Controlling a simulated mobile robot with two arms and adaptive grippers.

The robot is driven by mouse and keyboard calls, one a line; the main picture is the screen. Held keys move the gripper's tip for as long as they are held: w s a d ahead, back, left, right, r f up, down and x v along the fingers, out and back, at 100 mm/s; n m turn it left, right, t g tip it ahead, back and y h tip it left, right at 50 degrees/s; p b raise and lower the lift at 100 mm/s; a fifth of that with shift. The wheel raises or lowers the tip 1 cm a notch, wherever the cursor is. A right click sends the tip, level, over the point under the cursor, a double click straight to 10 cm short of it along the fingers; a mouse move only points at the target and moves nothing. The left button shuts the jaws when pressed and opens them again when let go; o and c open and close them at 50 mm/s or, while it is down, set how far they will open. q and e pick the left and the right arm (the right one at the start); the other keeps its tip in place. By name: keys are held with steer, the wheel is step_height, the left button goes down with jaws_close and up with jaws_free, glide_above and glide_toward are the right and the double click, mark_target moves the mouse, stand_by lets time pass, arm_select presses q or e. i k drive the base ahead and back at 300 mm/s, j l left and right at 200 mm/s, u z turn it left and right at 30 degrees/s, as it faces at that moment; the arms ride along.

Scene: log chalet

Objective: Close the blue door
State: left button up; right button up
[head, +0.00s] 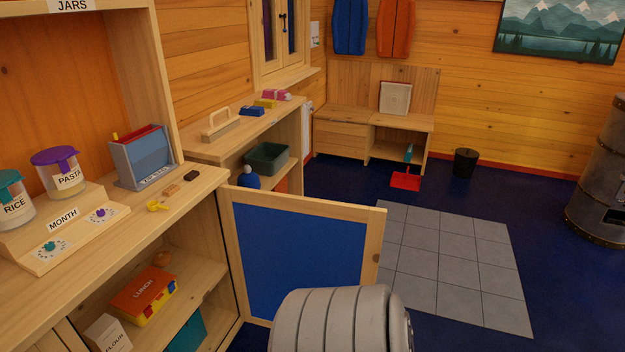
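The blue door (292,248) has a blue panel in a pale wood frame. It stands swung wide open from the right end of the low wooden cabinet (205,190), and its free edge points right. The cabinet's inside is exposed, with a red and yellow lunch box (147,293) on a shelf. A pale grey rounded link of my arm covers the door's lower right part. Neither of my grippers shows, so I cannot see whether one touches the door.
A flour box (108,334) stands low in the cabinet. Jars, a grey-blue bin (143,160) and small items stand on the cabinet top. A second shelf unit (240,135) stands behind the door. Grey floor tiles (455,260) to the right are clear.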

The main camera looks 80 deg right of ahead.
mark_target(279, 244)
steer(key=k+l, duration=0.1)
steer(key=l, duration=0.3)
steer(key=k+l, duration=0.1)
steer(key=l, duration=0.3)
steer(key=k+l+u, duration=0.1)
steer(key=l, duration=0.3)
steer(key=k+l, duration=0.1)
steer(key=l, duration=0.3)
steer(key=k+l, duration=0.15)
steer(key=l, duration=0.2)
steer(key=k+l+u, duration=0.1)
steer(key=l, duration=0.3)
